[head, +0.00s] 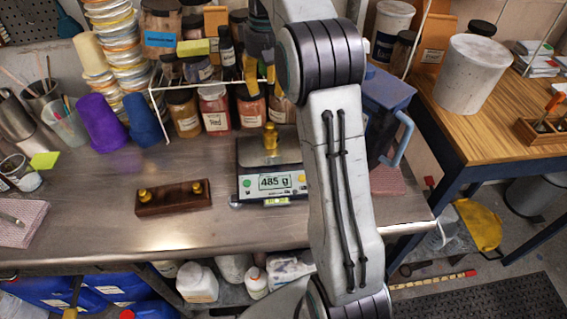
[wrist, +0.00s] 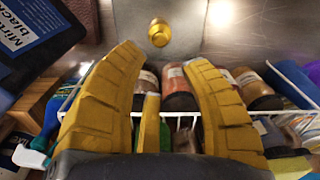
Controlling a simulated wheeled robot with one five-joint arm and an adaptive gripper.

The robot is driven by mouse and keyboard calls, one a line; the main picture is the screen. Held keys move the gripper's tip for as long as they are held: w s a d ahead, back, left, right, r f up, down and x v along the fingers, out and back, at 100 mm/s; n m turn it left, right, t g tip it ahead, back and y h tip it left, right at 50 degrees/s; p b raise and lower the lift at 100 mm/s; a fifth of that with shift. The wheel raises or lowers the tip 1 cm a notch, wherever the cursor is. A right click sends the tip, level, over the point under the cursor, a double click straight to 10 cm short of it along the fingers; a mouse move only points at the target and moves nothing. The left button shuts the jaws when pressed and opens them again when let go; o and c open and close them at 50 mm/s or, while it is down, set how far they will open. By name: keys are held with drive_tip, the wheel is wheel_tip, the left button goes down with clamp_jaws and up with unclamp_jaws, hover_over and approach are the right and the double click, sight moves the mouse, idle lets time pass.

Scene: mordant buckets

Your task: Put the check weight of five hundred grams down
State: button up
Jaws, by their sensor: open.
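The brass check weight (head: 270,140) stands upright on the steel pan of the bench scale (head: 273,182), whose display reads 485 g. My gripper (head: 261,82) is above and behind the weight, near the shelf jars, with its yellow fingers apart. In the wrist view my gripper (wrist: 163,60) is open and empty. The weight (wrist: 159,33) shows there beyond the fingertips, clear of them, on the pan (wrist: 225,45). My arm hides part of the bench to the right of the scale.
A dark wooden weight block (head: 172,200) with small brass weights lies left of the scale. A white wire rack (head: 158,104) with jars stands close behind. A blue jug (head: 388,95) is at right. Bare steel bench (head: 250,232) lies in front.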

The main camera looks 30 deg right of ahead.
drive_tip(key=s+a+t, duration=0.1)
drive_tip(key=s+a, duration=0.2)
drive_tip(key=s, duration=0.3)
drive_tip(key=s+a+n+t, duration=0.1)
drive_tip(key=s+a, duration=0.2)
drive_tip(key=s, duration=0.4)
drive_tip(key=s+a+t, duration=0.1)
drive_tip(key=s+a, duration=0.2)
drive_tip(key=s, duration=0.3)
drive_tip(key=s+a+f+t, duration=0.1)
drive_tip(key=s+f, duration=0.3)
drive_tip(key=s, duration=0.4)
drive_tip(key=shift+f+n, duration=0.3)
drive_tip(key=shift+f, duration=0.05)
drive_tip(key=shift+s+a, duration=0.1)
idle(1.9)
